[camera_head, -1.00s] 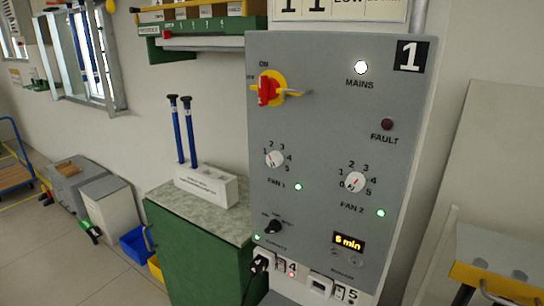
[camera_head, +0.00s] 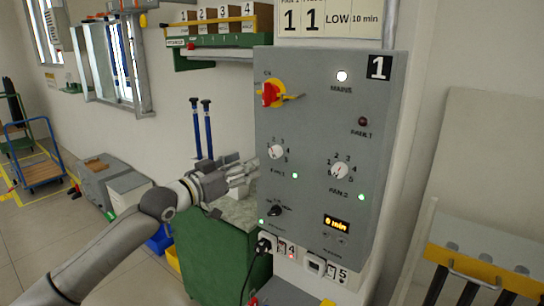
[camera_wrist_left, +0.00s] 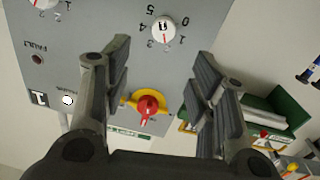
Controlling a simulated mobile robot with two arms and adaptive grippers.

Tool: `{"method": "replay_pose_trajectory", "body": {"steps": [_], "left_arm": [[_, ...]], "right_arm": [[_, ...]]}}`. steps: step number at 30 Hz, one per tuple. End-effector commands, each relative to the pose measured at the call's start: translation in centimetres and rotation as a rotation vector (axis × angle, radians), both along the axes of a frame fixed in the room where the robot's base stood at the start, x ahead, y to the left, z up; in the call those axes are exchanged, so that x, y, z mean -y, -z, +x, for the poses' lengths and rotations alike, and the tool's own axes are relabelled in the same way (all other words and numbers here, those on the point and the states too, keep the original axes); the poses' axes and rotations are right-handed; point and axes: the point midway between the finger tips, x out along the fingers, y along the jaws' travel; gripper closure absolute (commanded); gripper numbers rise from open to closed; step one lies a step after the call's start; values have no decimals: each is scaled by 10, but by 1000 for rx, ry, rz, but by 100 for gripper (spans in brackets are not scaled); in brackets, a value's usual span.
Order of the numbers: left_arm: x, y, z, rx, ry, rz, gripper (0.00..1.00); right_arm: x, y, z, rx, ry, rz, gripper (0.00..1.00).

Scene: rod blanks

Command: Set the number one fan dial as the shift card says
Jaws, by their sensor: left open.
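The fan 1 dial (camera_head: 276,152) is a white round knob with a red mark, at the left of the grey panel (camera_head: 300,105). It also shows upside down in the left wrist view (camera_wrist_left: 163,29), beyond and between my open fingers; I cannot tell its exact setting. My left gripper (camera_head: 252,172) is open and empty, beside the panel's left edge near the dial, with no clear contact. My right gripper is out of view.
The fan 2 dial (camera_head: 339,170) is to the right. A red switch on a yellow plate (camera_head: 271,94) sits above. A small black knob (camera_head: 275,210) and a lit display (camera_head: 337,223) are below. A green cabinet (camera_head: 215,260) stands left of the panel.

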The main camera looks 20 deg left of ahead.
Motion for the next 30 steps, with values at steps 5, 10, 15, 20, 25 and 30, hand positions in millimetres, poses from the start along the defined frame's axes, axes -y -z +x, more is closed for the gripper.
{"method": "replay_pose_trajectory", "body": {"steps": [5, 10, 15, 20, 25, 30], "left_arm": [[8, -4, 16, 0, 2, -5, 47], [19, -5, 42, 1, 1, -5, 47], [29, -4, 67, 1, 1, -4, 47], [37, -2, 85, 0, 1, -1, 47], [41, -1, 95, 1, 0, 0, 47], [43, -1, 98, 1, 1, -1, 47]], "right_arm": [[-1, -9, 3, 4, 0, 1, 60], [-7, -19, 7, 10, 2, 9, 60], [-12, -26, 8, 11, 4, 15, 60], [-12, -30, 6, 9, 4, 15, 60], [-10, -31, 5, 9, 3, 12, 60], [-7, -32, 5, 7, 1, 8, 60]]}}
